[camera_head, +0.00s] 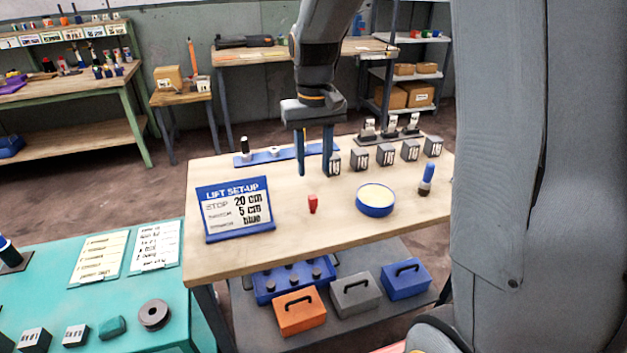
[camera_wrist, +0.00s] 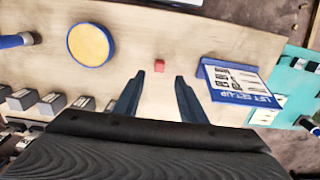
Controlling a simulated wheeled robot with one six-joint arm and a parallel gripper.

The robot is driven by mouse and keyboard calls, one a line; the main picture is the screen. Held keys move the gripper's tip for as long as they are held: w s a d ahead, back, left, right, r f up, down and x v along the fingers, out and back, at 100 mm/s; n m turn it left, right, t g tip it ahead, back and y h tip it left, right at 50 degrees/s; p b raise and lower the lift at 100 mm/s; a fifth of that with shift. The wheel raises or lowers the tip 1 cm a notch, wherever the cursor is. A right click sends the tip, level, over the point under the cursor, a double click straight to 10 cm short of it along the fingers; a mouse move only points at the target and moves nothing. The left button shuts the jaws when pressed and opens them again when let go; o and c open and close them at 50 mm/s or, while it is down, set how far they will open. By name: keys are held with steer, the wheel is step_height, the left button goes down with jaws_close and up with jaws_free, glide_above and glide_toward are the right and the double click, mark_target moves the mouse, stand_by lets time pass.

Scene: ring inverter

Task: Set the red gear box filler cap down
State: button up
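The red gear box filler cap (camera_head: 312,204) stands on the wooden table (camera_head: 330,238), between the lift set-up sign and the blue round dish. It also shows in the wrist view as a small red block (camera_wrist: 159,65), apart from the fingers and beyond their tips. My gripper (camera_head: 314,172) is open and empty above the table, behind the cap in the head view. Its two dark blue fingers show spread in the wrist view (camera_wrist: 159,76), with bare table between them.
A blue sign (camera_head: 236,209) stands left of the cap, and a blue dish with a pale filling (camera_head: 375,208) stands right. A blue-handled item (camera_head: 426,180) is farther right. Several grey labelled blocks (camera_head: 385,155) line the back. Table around the cap is clear.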

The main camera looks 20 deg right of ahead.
steer(key=s+f, duration=0.3)
steer(key=s, duration=0.5)
steer(key=s+f+t, duration=0.1)
steer(key=s+f, duration=0.2)
steer(key=s, duration=0.5)
steer(key=shift+s+f, duration=0.25)
steer(key=shift+s, duration=0.15)
